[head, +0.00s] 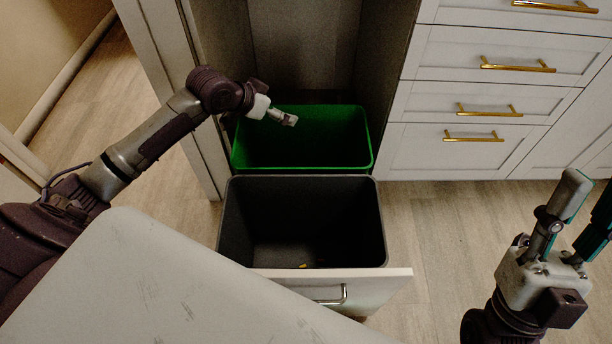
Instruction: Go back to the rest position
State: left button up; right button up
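One finger is partly cut off by the frame edge.
A pulled-out drawer (375,290) holds a dark grey bin (377,222), with a small yellowish item (303,266) at its bottom. The green bin (366,150) sits behind it. White drawers (470,100) with gold handles stand at the right. A light surface (150,285) fills the lower left.

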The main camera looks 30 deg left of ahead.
pick_arm(q)
jog(key=shift+s+r, duration=0.3)
jog(key=shift+r, duration=0.05)
